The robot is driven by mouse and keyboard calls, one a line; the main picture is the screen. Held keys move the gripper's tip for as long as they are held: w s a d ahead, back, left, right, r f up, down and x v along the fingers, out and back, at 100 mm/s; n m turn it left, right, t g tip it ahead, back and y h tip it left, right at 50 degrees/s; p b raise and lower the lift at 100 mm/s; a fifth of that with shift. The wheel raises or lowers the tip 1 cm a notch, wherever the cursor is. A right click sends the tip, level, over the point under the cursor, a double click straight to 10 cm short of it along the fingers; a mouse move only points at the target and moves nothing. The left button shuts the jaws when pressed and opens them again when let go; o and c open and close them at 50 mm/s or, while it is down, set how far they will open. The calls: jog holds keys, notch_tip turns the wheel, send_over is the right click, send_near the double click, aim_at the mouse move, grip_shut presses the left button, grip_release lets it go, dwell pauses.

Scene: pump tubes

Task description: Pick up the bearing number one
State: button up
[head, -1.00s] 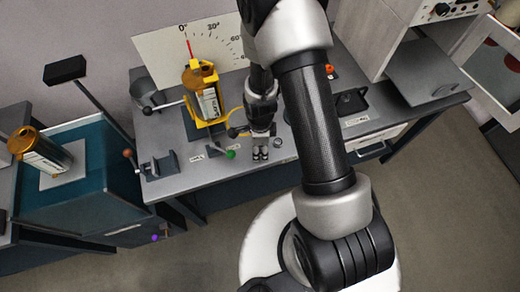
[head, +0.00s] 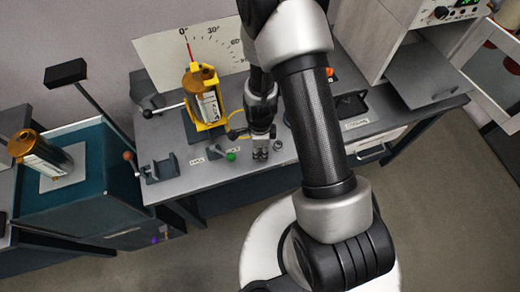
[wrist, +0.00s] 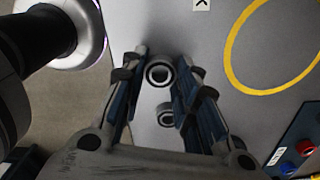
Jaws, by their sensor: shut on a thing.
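My gripper (head: 261,154) points down at the front of the grey bench, beside a small ring-shaped bearing (head: 278,146) on its right. In the wrist view my gripper (wrist: 160,70) is shut on a round metal bearing (wrist: 159,86) with a dark bore, between its fingertips. A second bearing (wrist: 166,115) shows between the fingers, apart from the first. I see no number on either bearing, so I cannot tell which is number one. The fingers hide the held bearing in the head view.
A yellow stand (head: 208,126) holding a tube is on the bench behind my gripper. A green-knobbed part (head: 231,156) is close on the left. A teal cabinet (head: 110,185) with another tube stands at the left.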

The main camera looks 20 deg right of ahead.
aim_at(260, 152)
jog(key=w+r+n+p, duration=0.2)
jog(key=r+n, duration=0.8)
jog(key=r, duration=0.1)
jog(key=w+r+n+p, duration=0.2)
jog(key=r+n, duration=0.9)
jog(key=shift+w+r+p, duration=0.2)
jog(key=shift+r+p, duration=0.1)
jog(key=shift+r, duration=0.05)
dwell(0.5)
jog(key=shift+d, duration=0.1)
